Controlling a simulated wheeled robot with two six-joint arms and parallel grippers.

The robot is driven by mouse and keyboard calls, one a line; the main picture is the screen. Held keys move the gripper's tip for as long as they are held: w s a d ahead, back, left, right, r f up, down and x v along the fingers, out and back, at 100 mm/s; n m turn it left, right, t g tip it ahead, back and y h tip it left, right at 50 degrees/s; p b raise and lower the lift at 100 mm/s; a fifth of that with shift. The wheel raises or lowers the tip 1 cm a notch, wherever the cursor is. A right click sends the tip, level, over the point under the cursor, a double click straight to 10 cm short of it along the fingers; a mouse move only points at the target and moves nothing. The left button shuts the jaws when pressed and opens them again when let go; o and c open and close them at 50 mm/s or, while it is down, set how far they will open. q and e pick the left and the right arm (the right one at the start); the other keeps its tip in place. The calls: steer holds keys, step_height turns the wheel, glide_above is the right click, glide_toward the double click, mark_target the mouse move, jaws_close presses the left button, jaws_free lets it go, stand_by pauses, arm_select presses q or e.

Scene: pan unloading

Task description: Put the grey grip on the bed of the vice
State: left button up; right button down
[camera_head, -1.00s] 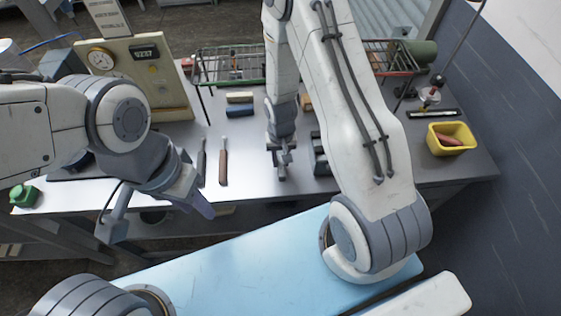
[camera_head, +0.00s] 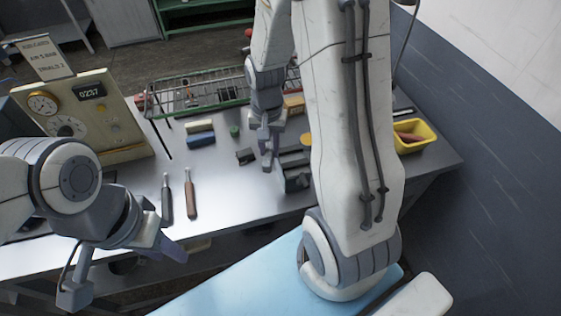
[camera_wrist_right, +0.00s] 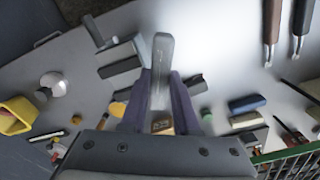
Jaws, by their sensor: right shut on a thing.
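My right gripper (camera_head: 267,150) is shut on the grey grip, a plain grey bar. In the right wrist view the grip (camera_wrist_right: 163,60) juts out between the purple fingers (camera_wrist_right: 160,95), above the bench. In the head view the grip is hard to tell from the fingertips. The dark grey vice (camera_head: 292,172) stands on the bench just right of the gripper, partly hidden by my right arm. In the right wrist view the vice (camera_wrist_right: 122,65) lies left of the grip, apart from it. My left gripper (camera_head: 170,248) hangs at the bench's front edge; its opening is unclear.
A small dark block (camera_head: 245,156) lies left of the right gripper. Two handled tools (camera_head: 190,193) lie further left. A yellow bin (camera_head: 413,136) is at right.

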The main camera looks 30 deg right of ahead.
steer(key=s+d+r+m+b, duration=0.1)
steer(key=s+d+r+m, duration=0.2)
steer(key=s+d+m, duration=0.3)
steer(key=s+d+r+m+b, duration=0.1)
steer(key=s+d+r+m, duration=0.3)
steer(key=d+m, duration=0.3)
steer(key=p, duration=0.3)
glide_above(292, 158)
step_height(292, 158, down, 7)
step_height(292, 158, down, 4)
steer(key=shift+r+p, duration=0.15)
steer(key=shift+p, duration=0.6)
steer(key=shift+f, duration=0.2)
steer(key=shift+f, duration=0.2)
steer(key=c, duration=0.7)
jaws_free()
steer(key=shift+o, duration=0.2)
